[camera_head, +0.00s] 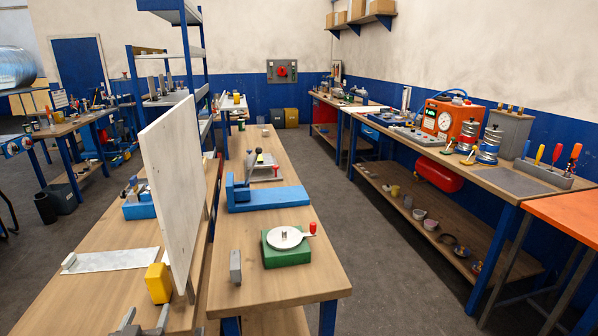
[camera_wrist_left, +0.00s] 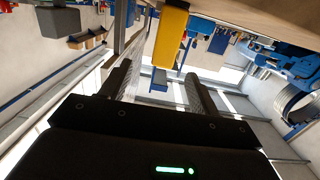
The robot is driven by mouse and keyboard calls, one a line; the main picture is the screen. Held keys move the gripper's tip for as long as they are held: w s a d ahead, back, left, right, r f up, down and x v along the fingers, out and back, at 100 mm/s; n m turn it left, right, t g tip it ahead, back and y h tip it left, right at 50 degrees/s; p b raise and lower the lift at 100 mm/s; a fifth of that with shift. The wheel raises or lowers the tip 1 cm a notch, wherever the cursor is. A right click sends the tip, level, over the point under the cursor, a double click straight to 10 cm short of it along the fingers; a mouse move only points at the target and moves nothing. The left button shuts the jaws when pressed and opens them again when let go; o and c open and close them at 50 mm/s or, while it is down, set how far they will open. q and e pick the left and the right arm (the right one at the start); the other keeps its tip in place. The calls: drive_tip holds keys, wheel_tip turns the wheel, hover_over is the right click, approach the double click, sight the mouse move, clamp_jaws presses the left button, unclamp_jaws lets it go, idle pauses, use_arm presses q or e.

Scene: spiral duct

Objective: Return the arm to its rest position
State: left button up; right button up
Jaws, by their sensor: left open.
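My left gripper (camera_head: 144,322) shows at the bottom edge of the head view, in front of the near end of the left workbench (camera_head: 112,224). In the left wrist view its two dark fingers (camera_wrist_left: 158,88) stand apart with nothing between them. A yellow block (camera_head: 158,283) stands on the bench beside the upright pale panel (camera_head: 172,180), just beyond the fingers. It also shows large in the left wrist view (camera_wrist_left: 165,38), apart from the fingers. The rest of the left arm is out of the head view. My right gripper is not in view.
A pale plate (camera_head: 110,260) lies on the left bench. Right of the panel, the middle bench carries a green fixture with a white disc (camera_head: 287,246), a blue press (camera_head: 262,198) and a grey block (camera_head: 235,267). Open floor (camera_head: 400,270) lies between the middle and right benches.

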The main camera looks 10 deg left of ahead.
use_arm(q)
drive_tip(key=s+d+f+m+g+h, duration=0.2)
drive_tip(key=s+d+f+g+h, duration=0.3)
drive_tip(key=s+d+f, duration=0.4)
drive_tip(key=s+d+f+m+g, duration=0.2)
drive_tip(key=s+d+f+g, duration=0.15)
drive_tip(key=s, duration=0.45)
drive_tip(key=s+d+f+m+g, duration=0.25)
drive_tip(key=s+d+g, duration=0.2)
drive_tip(key=s, duration=0.25)
wheel_tip(320, 180, down, 26)
drive_tip(key=g, duration=0.1)
drive_tip(key=s+a+f, duration=0.2)
drive_tip(key=s+f, duration=0.6)
drive_tip(key=s+a+f+g, duration=0.1)
drive_tip(key=s+f, duration=0.7)
drive_tip(key=s, duration=0.1)
drive_tip(key=shift+s+a+f, duration=0.25)
drive_tip(key=shift+a+f, duration=0.1)
drive_tip(key=shift+n, duration=0.25)
drive_tip(key=shift+c, duration=0.3)
